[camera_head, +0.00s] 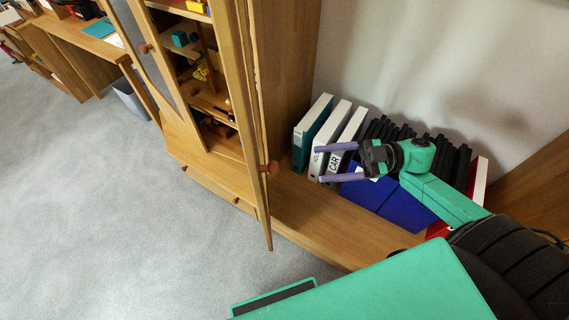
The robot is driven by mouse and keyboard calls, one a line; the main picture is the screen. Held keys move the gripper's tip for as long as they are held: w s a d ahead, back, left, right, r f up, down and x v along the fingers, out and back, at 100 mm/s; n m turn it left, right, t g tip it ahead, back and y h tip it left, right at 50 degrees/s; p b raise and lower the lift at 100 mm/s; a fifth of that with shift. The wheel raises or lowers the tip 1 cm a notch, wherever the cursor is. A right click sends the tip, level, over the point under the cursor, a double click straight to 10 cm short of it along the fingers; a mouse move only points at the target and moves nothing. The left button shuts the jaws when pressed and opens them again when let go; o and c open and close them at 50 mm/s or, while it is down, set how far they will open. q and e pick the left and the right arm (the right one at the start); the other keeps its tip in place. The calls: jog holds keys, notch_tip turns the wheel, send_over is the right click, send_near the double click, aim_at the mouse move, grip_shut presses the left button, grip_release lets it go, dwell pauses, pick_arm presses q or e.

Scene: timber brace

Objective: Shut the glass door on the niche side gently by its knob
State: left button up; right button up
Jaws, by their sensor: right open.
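The niche-side glass door (256,130) stands open, swung out from the wooden cabinet and seen almost edge-on. Its round brown knob (270,167) sits on the door's side toward the niche. My right gripper (321,164) is in the niche to the right of the knob, with its two purple fingers spread and pointing left toward it. The fingers are empty, and a gap shows between the fingertips and the knob. The door's glass is mostly hidden by the steep angle. My left gripper is out of view.
White and teal binders (312,130), black files and a blue box (385,195) stand in the niche close behind my right gripper. The other door's knob (145,48) shows at left. Open grey floor (90,210) lies in front of the cabinet.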

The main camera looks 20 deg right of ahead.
jog(key=p+x, duration=0.1)
jog(key=x, duration=0.8)
jog(key=shift+w+a+p, duration=0.15)
jog(key=shift+a+p, duration=0.2)
jog(key=shift+p, duration=0.05)
grip_shut()
dwell(0.6)
